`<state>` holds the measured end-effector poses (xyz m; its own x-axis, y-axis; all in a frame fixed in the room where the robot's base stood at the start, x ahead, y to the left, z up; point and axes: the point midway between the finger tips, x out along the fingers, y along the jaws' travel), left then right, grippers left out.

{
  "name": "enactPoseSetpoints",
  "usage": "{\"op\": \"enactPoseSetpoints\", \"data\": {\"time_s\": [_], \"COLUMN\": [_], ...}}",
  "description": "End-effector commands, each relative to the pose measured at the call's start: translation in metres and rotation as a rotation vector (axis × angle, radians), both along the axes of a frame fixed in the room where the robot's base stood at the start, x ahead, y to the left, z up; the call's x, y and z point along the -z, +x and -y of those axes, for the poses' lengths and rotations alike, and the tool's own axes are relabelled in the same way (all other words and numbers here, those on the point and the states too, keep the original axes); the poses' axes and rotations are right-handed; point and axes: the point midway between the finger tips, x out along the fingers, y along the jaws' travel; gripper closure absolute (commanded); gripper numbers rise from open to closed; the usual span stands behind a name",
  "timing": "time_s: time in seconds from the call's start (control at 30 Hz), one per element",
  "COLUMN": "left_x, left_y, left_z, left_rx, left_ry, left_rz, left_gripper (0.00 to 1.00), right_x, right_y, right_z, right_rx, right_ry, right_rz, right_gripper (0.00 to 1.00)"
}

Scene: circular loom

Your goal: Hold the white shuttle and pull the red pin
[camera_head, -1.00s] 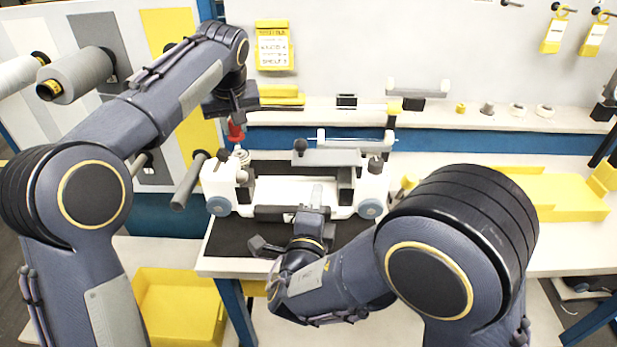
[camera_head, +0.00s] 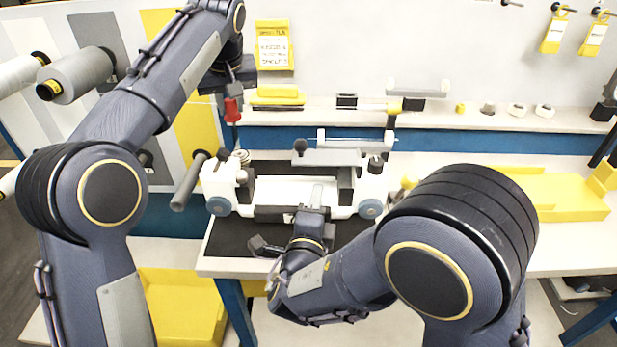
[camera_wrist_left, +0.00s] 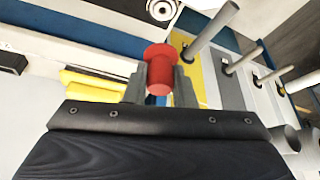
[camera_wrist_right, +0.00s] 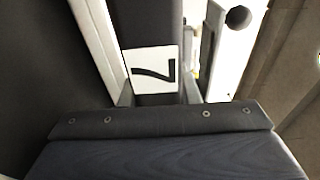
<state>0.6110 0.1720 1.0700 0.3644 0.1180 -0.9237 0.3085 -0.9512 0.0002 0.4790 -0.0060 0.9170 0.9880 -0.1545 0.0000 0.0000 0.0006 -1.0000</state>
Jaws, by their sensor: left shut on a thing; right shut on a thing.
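The red pin (camera_head: 232,109) is upright above the left end of the white shuttle (camera_head: 265,188) in the head view. My left gripper (camera_head: 233,95) is shut on its red head, which also shows between the fingers in the left wrist view (camera_wrist_left: 158,72). Whether the pin's thin lower end is clear of the shuttle, I cannot tell. The shuttle sits at the bench's front with a blue-grey wheel at each end. My right gripper (camera_head: 313,207) is at its front middle, shut on a dark part with a white label (camera_wrist_right: 152,68) marked 7.
A yellow tray (camera_head: 555,197) lies on the bench at the right. A yellow bin (camera_head: 180,305) is low at the left. Grey rollers (camera_head: 78,75) stick out at the left. Small parts line the back ledge (camera_head: 470,116).

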Motion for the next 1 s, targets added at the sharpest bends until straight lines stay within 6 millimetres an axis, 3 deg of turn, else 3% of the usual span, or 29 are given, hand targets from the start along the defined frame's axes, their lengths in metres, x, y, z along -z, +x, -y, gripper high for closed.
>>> {"op": "enactPoseSetpoints", "data": {"time_s": [0.43,0.47,0.63,1.0], "left_x": [0.0003,0.0003,0.0003,0.0002], "left_y": [0.0001,0.0001,0.0001,0.0001], "left_z": [0.0002,0.0002,0.0001,0.0002], "left_rx": [0.0,0.0,0.0,0.0], "left_ry": [0.0,0.0,0.0,0.0], "left_rz": [0.0,0.0,0.0,0.001], "left_gripper": [1.0,1.0,1.0,1.0], "right_x": [0.001,0.001,0.0007,0.0001], "right_y": [-0.0001,-0.0001,-0.0001,-0.0051], "right_z": [0.0002,0.0002,0.0002,-0.0015], "right_rx": [0.0,0.0,0.0,-0.002], "right_ry": [-0.001,-0.001,-0.001,0.0], "right_rz": [-0.002,-0.002,-0.002,-0.001], "right_gripper": [1.0,0.7,0.48,0.46]}}
